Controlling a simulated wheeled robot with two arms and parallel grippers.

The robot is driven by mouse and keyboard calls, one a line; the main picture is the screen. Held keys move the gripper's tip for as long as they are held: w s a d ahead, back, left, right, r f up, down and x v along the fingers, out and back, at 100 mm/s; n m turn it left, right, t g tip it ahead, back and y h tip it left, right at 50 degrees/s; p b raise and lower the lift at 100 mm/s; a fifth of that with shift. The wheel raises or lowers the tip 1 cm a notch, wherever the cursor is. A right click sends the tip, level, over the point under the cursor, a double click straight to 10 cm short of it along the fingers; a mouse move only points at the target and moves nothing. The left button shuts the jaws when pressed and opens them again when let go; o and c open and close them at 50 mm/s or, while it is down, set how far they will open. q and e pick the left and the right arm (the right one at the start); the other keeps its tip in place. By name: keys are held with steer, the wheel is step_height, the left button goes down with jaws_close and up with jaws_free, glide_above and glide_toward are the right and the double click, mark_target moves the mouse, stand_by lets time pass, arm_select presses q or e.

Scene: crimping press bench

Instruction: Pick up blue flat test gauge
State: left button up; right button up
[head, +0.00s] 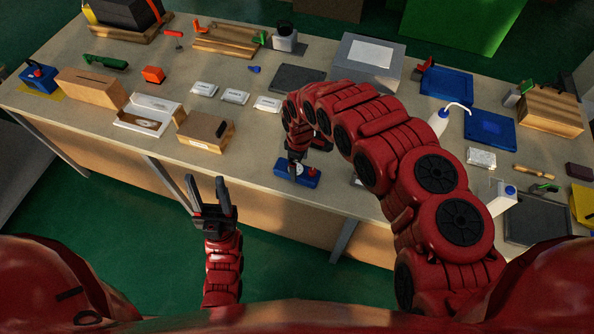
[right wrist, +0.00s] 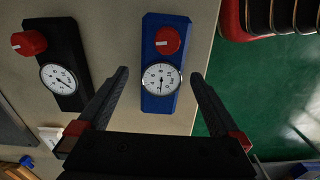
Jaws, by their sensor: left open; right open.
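The blue flat test gauge (head: 308,177) lies flat on the bench near its front edge, with a red knob and a round white dial. In the right wrist view the blue gauge (right wrist: 160,100) sits between the open fingers of my right gripper (right wrist: 158,85), with space on both sides. In the head view my right gripper (head: 296,165) is just above the gauge, partly covering it. My left gripper (head: 208,190) is open and empty in front of the bench, away from the gauge.
A black gauge (right wrist: 64,70) with a red knob lies to the left of the blue one in the right wrist view. The green floor (right wrist: 235,125) begins just past the bench edge.

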mark_target(298, 170)
steer(key=f, duration=0.1)
steer(key=f+p, duration=0.1)
steer(key=shift+s+a+f, duration=0.2)
steer(key=shift+a+f, duration=0.1)
steer(key=shift+f, duration=0.05)
steer(key=shift+d+f, duration=0.15)
steer(key=shift+f, duration=0.35)
steer(key=shift+w, duration=0.1)
jaws_close()
